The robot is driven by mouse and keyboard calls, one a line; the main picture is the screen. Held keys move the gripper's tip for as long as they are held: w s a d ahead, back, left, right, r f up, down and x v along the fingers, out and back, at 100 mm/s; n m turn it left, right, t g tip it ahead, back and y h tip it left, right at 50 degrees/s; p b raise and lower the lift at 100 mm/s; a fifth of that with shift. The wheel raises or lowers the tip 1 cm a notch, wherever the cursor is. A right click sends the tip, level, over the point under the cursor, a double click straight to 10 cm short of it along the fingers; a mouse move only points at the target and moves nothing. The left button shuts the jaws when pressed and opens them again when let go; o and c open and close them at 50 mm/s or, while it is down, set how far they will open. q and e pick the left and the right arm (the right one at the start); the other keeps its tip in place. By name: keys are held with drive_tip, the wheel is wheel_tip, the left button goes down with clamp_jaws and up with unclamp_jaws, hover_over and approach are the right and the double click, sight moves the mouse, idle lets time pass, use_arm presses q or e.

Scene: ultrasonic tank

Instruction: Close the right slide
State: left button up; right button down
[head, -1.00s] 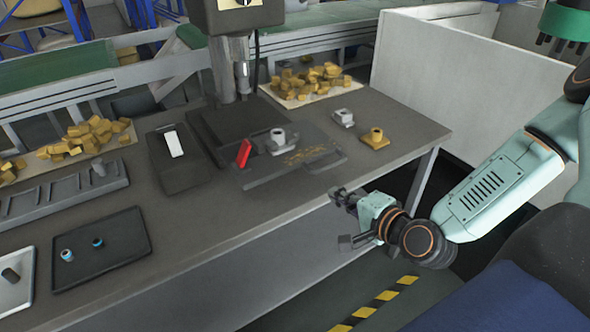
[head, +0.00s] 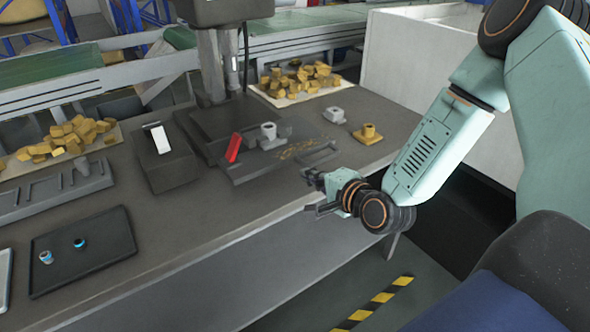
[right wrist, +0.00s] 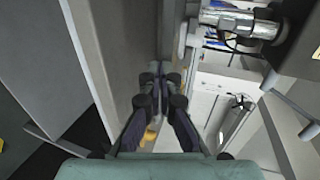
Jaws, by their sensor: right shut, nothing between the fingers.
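In the head view, the dark slide plate (head: 262,166) lies on the bench in front of the press, with a bar handle (head: 318,156) at its right end. A grey block with a round boss (head: 268,136) and a red lever (head: 233,147) stand on or beside the plate; brassy chips lie on it. My right gripper (head: 312,180) is shut and empty near the bench's front edge, in front of the handle and apart from it. In the right wrist view its fingers (right wrist: 159,72) are together with nothing between them. My left gripper is out of view.
A grey block (head: 334,115) and a yellow block (head: 367,134) sit right of the plate. A dark box with a white piece (head: 160,138) stands left of it. The press column (head: 215,65) rises behind.

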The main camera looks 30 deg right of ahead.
sight(288, 161)
drive_tip(key=x, duration=0.3)
drive_tip(key=r+b+x, duration=0.1)
drive_tip(key=x, duration=0.1)
drive_tip(key=shift+w+a+f, duration=0.1)
drive_tip(key=shift+w, duration=0.6)
